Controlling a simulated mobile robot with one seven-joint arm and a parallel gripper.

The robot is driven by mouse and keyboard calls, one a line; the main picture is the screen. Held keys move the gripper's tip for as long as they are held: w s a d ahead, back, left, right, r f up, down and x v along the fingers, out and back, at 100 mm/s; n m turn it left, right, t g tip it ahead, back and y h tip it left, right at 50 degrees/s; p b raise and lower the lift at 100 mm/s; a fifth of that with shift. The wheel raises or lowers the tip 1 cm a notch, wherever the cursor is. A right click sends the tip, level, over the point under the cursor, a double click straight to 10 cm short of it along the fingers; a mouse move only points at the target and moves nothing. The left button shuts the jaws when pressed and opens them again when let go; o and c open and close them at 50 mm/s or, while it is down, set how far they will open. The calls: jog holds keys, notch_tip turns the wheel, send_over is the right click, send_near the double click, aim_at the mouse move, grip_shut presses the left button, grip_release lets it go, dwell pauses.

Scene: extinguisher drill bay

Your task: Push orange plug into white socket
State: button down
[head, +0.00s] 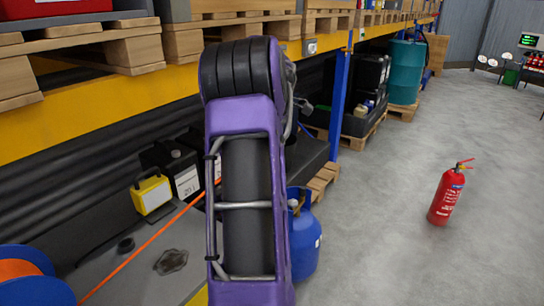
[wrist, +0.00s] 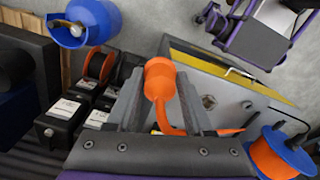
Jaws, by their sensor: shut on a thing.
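In the wrist view my gripper (wrist: 160,80) is shut on the orange plug (wrist: 158,74). The plug's round end points away from the wrist. An orange cable (wrist: 178,131) runs back from the plug, between the fingers, and off to the right towards a blue reel (wrist: 285,150). In the head view my gripper and the plug are hidden behind my purple arm. The orange cable (head: 146,244) shows there as a straight line from the reel (head: 38,292) at the lower left to behind my arm. I cannot make out the white socket in either view.
Black labelled canisters (head: 187,182) and a yellow box (head: 151,194) stand under the yellow shelf beam (head: 95,112). A blue gas cylinder (head: 304,240) stands just right of my arm. A red extinguisher (head: 446,195) stands on the open floor to the right.

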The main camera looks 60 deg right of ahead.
jog(key=d+r, duration=0.2)
jog(key=d, duration=0.9)
jog(key=shift+w+r, duration=0.15)
jog(key=shift+w, duration=0.05)
dwell(0.4)
jog(key=shift+w+r, duration=0.1)
